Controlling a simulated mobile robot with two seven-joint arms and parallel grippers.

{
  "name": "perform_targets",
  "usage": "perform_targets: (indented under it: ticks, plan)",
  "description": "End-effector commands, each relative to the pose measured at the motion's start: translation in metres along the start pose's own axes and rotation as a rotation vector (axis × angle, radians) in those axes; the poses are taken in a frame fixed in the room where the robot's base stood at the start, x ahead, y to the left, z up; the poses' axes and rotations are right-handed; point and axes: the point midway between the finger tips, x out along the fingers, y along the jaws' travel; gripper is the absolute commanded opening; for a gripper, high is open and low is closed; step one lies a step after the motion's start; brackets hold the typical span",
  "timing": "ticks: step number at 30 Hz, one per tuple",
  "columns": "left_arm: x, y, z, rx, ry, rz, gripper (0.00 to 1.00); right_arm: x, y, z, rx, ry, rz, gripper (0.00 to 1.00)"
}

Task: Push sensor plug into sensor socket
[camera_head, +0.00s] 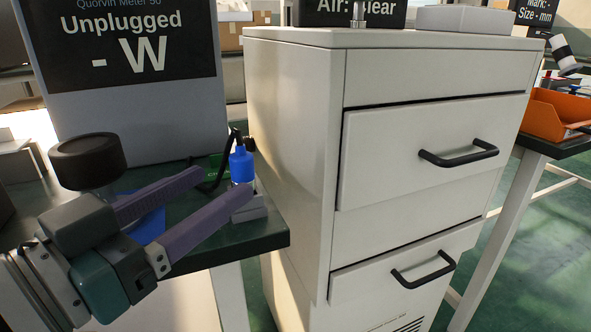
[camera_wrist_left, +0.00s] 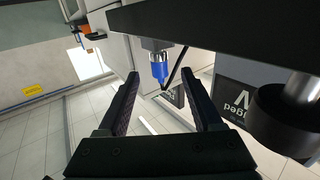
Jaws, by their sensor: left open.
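The blue sensor plug (camera_head: 241,166) stands upright over the grey sensor socket block (camera_head: 250,209) near the table's right corner. In the left wrist view, the plug (camera_wrist_left: 159,71) has a silvery part between it and the grey socket block (camera_wrist_left: 156,44). I cannot tell how deep it sits. A black cable runs from the plug. My left gripper (camera_head: 226,183) is open, its purple fingers pointing toward the plug. In the wrist view the plug appears between and beyond the fingertips (camera_wrist_left: 161,76); no grip on it shows. My right gripper is not in view.
A grey meter (camera_head: 140,112) reading "Unplugged - W" stands behind my left gripper. A green item (camera_head: 214,170) and a blue item (camera_head: 149,226) lie on the dark table (camera_head: 236,240). A white drawer cabinet (camera_head: 292,120) stands close right of the plug. An orange bin (camera_head: 552,112) is far right.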

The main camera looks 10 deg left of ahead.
Motion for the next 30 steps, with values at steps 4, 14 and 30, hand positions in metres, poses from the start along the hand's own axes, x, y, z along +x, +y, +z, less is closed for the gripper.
perform_targets:
  ticks: [4, 14, 30]
  plan:
    - [0.011, 0.000, 0.001, 0.001, 0.002, 0.001, 0.67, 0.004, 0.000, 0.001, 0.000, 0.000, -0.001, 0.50]
    - [0.053, 0.001, 0.001, 0.001, 0.001, 0.001, 0.67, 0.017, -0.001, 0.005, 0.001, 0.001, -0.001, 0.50]
    - [0.056, 0.001, 0.001, 0.000, -0.002, 0.001, 0.39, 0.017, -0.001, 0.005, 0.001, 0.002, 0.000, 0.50]
